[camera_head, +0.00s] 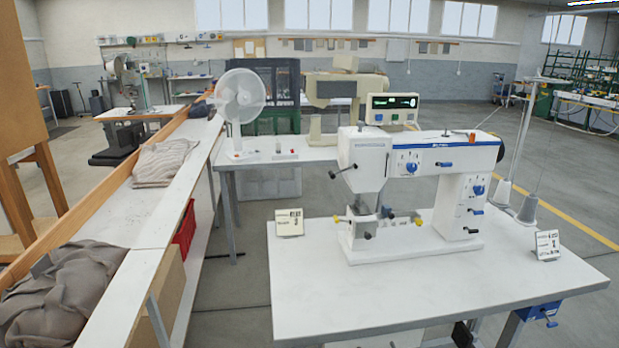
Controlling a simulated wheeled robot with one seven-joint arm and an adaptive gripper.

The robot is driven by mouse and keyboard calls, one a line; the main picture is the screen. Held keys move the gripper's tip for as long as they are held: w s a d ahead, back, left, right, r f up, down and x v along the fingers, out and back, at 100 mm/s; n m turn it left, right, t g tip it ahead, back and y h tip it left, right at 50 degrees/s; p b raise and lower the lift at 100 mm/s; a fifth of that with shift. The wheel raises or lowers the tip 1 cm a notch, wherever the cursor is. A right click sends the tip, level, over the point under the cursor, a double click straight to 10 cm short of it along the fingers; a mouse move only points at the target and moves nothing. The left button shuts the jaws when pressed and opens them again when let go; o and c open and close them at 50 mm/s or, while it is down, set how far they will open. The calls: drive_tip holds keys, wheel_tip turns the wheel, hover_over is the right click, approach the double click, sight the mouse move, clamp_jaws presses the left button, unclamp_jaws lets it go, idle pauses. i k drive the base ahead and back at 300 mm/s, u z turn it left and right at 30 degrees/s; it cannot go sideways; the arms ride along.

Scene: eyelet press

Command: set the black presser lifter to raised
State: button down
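A white sewing-type machine (440,158) with a blue stripe stands on a white table (330,310). A short lever with a black knob (333,174) sticks out to the lower left from the left side of the machine's head (364,160). It looks like the black presser lifter, but its setting cannot be told at this size. Other small dark knobs show lower down by the needle area (367,235), next to yellow knobs. My gripper is not in view.
Two small label cards (289,222) and (547,244) stand on the table at left and right. Thread cones (503,193) stand behind the machine at right. A long bench (160,228) with cloth heaps runs along the left. The table's front is clear.

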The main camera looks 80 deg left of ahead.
sight(331, 175)
drive_tip(key=z, duration=3.65)
drive_tip(key=k, duration=0.5)
drive_tip(key=z, duration=6)
